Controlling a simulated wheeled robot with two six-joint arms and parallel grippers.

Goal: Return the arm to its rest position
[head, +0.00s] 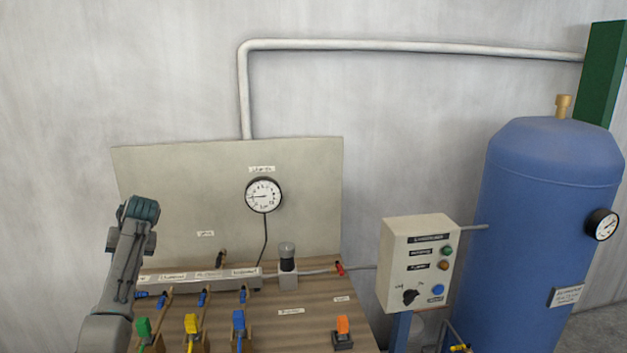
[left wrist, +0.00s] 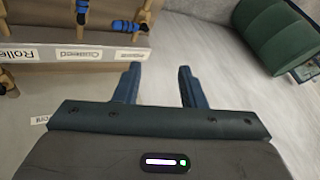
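My left arm rises from the lower left of the head view, in front of the left side of the wooden bench and backboard. Its gripper end (head: 137,210) is up near the backboard's left edge, and the fingers cannot be made out there. In the left wrist view, the two dark fingers of my left gripper (left wrist: 158,78) stand apart with nothing between them. The gripper is open and empty. My right arm and gripper are not in view.
The bench (head: 290,308) carries a labelled manifold (head: 205,278), several coloured connectors and a black-topped regulator (head: 288,265). A gauge (head: 263,195) hangs on the backboard (head: 200,190). A control box (head: 418,262) and blue tank (head: 540,210) stand to the right.

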